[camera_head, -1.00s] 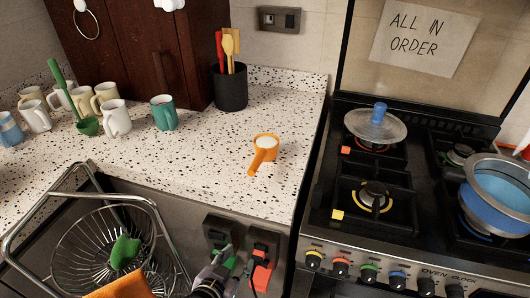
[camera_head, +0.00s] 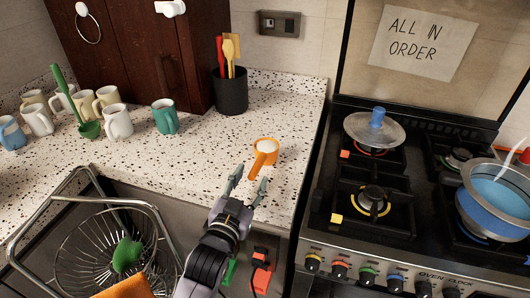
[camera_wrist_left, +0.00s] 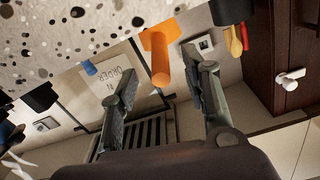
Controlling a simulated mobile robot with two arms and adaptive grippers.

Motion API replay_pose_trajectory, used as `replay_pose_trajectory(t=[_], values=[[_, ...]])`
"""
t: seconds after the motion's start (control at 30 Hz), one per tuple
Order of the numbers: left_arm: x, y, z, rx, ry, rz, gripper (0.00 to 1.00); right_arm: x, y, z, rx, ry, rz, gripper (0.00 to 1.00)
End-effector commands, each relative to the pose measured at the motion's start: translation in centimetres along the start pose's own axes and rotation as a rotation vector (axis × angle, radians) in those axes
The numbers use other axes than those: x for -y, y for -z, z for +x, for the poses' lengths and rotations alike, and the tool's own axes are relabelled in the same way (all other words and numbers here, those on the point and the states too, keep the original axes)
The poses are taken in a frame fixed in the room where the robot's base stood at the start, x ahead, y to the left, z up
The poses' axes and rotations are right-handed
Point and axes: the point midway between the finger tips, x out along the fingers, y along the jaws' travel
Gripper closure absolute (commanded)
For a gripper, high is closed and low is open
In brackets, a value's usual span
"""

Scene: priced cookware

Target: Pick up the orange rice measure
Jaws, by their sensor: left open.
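The orange rice measure (camera_head: 265,152), a small cup with white contents and a short handle, stands on the speckled counter near its front edge. Its handle points toward the front. My left gripper (camera_head: 248,188) is open and empty just in front of the handle, with its fingers pointing at the measure. In the left wrist view the measure's orange handle (camera_wrist_left: 158,60) shows between and beyond the two open fingers (camera_wrist_left: 165,88); the fingers look apart from it. My right gripper is not in view.
A black utensil pot (camera_head: 231,92) stands behind the measure. Several mugs (camera_head: 118,122) and a green ladle (camera_head: 89,128) are at left. A wire basket (camera_head: 112,235) hangs at front left. The stove (camera_head: 375,200) with pans is at right. Counter around the measure is clear.

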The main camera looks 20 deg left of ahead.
Motion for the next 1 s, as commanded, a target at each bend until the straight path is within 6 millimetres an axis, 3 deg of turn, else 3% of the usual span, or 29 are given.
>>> replay_pose_trajectory(t=[0.23,0.53,0.8,1.0], values=[[0.0,0.0,1.9,0.001,0.0,-0.001,0.57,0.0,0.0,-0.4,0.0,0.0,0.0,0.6],[0.1,-0.4,5.8,0.0,0.0,-0.001,0.57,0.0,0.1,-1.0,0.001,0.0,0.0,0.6],[0.0,-0.5,6.1,0.001,-0.001,-0.002,0.57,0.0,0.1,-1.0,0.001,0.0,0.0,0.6],[0.0,-0.5,6.1,0.001,-0.001,-0.001,0.7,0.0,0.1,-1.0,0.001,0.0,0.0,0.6]])
